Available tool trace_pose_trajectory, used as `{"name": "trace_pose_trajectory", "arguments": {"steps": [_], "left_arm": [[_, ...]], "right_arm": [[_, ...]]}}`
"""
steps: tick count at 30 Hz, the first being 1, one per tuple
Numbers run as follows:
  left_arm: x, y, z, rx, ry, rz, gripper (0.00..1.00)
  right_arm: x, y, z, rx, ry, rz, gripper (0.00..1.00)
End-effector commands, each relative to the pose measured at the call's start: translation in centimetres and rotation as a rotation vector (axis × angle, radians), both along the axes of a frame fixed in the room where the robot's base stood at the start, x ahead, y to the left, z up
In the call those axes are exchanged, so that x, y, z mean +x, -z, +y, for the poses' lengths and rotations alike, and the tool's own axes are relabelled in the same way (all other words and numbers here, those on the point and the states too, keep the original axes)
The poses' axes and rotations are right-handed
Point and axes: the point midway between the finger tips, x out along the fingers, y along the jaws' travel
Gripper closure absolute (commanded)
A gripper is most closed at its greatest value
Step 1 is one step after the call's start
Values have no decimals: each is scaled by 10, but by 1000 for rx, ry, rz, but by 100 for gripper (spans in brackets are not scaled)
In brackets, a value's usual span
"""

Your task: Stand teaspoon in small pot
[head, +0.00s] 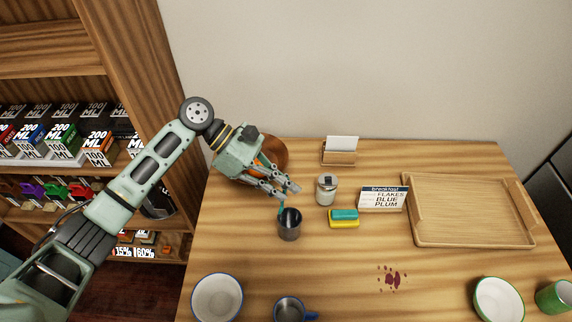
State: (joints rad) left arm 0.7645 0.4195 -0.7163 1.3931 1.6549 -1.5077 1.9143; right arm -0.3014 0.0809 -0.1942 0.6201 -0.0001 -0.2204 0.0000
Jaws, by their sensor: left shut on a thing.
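The small pot (289,228) is a dark grey metal cup, standing upright on the wooden table left of the middle. My left gripper (287,193) is just above and behind the pot, its fingers pointing down to the right. It is shut on a thin teal piece, which looks like the teaspoon (281,211). Only a short length of it shows, below the fingertips at the pot's left rim. I cannot tell whether its lower end is inside the pot or beside it. The rest is hidden by the fingers. My right gripper is not in view.
Close right of the pot are a lidded jar (326,194) and a teal-and-yellow sponge (343,219). A breakfast sign (384,200), a card holder (339,158) and a wooden tray (470,241) stand farther off. A bowl (217,299) and mug (289,311) are in front.

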Motion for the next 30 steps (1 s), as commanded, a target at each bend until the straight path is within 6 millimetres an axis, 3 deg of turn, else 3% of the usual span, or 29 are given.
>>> {"name": "trace_pose_trajectory", "arguments": {"steps": [3,9,17,30], "left_arm": [[18,3,-7,-70,-181,15,100],[37,10,-10,-129,-330,7,100],[39,17,-9,-132,-343,3,100],[39,42,-9,-131,-339,1,100]], "right_arm": [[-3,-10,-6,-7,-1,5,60],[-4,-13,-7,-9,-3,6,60],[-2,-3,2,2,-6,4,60],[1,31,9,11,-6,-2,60]]}}
